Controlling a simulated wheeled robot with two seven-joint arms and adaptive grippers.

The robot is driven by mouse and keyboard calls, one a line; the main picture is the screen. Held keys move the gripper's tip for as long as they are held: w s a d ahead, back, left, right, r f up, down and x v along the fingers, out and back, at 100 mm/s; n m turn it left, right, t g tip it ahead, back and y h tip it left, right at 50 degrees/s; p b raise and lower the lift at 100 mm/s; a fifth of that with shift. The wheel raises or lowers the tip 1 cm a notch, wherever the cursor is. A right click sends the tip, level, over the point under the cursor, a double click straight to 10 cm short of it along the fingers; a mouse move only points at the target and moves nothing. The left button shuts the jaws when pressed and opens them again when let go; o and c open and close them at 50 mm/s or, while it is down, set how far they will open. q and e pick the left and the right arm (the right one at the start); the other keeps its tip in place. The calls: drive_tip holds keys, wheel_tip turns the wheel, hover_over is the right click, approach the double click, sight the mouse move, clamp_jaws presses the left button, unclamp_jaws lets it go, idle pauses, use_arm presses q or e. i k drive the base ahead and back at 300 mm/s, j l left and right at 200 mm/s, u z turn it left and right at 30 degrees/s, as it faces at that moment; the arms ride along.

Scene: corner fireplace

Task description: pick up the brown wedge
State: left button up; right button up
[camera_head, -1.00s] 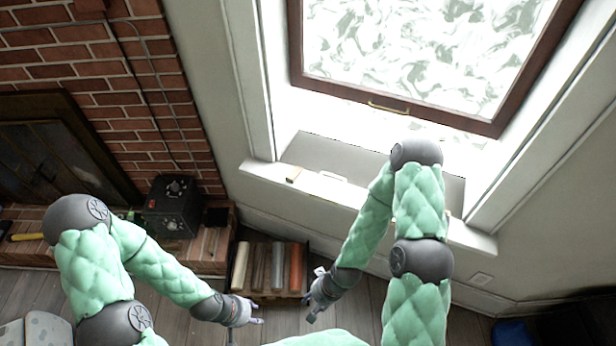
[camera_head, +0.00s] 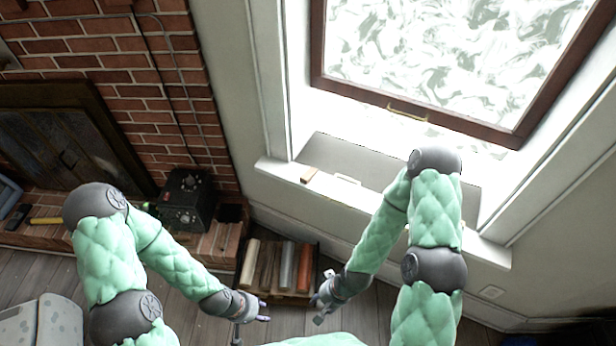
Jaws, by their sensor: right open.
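My right gripper (camera_head: 317,307) is open and empty, facing the left one. Both grippers are well below the wedge in the picture and apart from it.
A wooden crate with several coloured rolls (camera_head: 287,267) stands on the floor just beyond my grippers. A black box (camera_head: 187,205) and a yellow-handled tool (camera_head: 46,221) are on the brick hearth. A white handle (camera_head: 347,180) is beside the wedge. The window frame (camera_head: 440,118) rises behind the sill.

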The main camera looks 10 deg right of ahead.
sight(307, 177)
drive_tip(key=k+j+u, duration=0.2)
drive_tip(key=k, duration=0.45)
drive_tip(key=l+u, duration=0.1)
drive_tip(key=u, duration=0.35)
drive_tip(key=l+u, duration=0.15)
drive_tip(key=u, duration=0.25)
drive_tip(key=l+u, duration=0.15)
drive_tip(key=u, duration=0.3)
drive_tip(key=l+u, duration=0.15)
drive_tip(key=u, duration=0.3)
drive_tip(key=l, duration=0.7)
drive_tip(key=k+l, duration=0.15)
drive_tip(key=l, duration=1.3)
drive_tip(key=u, duration=0.05)
